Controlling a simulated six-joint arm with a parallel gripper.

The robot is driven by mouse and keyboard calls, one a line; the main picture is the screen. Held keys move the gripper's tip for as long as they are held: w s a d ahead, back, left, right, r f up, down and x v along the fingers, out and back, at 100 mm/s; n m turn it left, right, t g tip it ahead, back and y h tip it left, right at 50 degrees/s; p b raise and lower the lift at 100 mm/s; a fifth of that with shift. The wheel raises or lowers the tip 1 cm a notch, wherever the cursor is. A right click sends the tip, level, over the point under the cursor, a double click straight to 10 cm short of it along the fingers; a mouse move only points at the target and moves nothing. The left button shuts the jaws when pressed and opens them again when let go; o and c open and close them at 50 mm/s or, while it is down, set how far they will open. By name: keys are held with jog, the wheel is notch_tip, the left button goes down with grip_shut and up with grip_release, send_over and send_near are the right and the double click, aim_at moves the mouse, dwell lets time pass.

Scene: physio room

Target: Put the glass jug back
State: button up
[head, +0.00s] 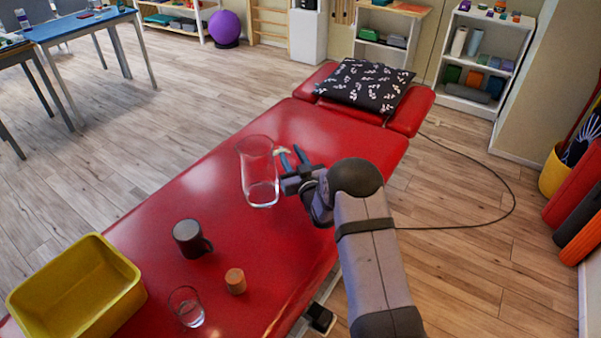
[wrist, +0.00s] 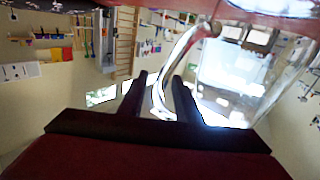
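The glass jug (head: 258,172) is clear and looks upright over the middle of the red treatment table (head: 215,190). I cannot tell whether its base touches the table. My gripper (head: 291,154) is at the jug's right side, with its fingers pointing towards it. In the wrist view the jug (wrist: 240,75) fills the upper right, and its curved handle passes between the two dark fingers of my gripper (wrist: 160,77). The fingers stand apart, with a visible gap around the handle.
A dark mug (head: 188,238), a small wooden cylinder (head: 235,281), a drinking glass (head: 186,307) and a yellow bin (head: 128,296) are on the table's near part. A patterned black pillow (head: 364,85) lies at the far end. The red surface left of the jug is clear.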

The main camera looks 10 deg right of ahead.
jog(key=s+d+b, duration=0.1)
jog(key=s, duration=0.9)
jog(key=shift+d, duration=0.25)
jog(key=s+f+g+h, duration=0.1)
jog(key=s+g, duration=0.2)
jog(key=s, duration=0.2)
jog(key=s+d+f+m+g+h, duration=0.1)
jog(key=s+f+g, duration=0.1)
jog(key=s+g, duration=0.2)
jog(key=s+f+g, duration=0.2)
jog(key=s+g, duration=0.2)
jog(key=s, duration=0.3)
jog(key=shift+d+f+m+h, duration=0.2)
jog(key=shift+m+h, duration=0.1)
jog(key=shift+h, duration=0.1)
jog(key=s+a+r+g, duration=0.1)
jog(key=s+g, duration=0.5)
jog(key=s, duration=1.4)
jog(key=shift+a+m+g, duration=0.3)
jog(key=shift+a+g, duration=0.05)
jog(key=shift+g, duration=0.05)
notch_tip(320, 180, up, 11)
jog(key=p, duration=1.1)
jog(key=shift+r, duration=0.2)
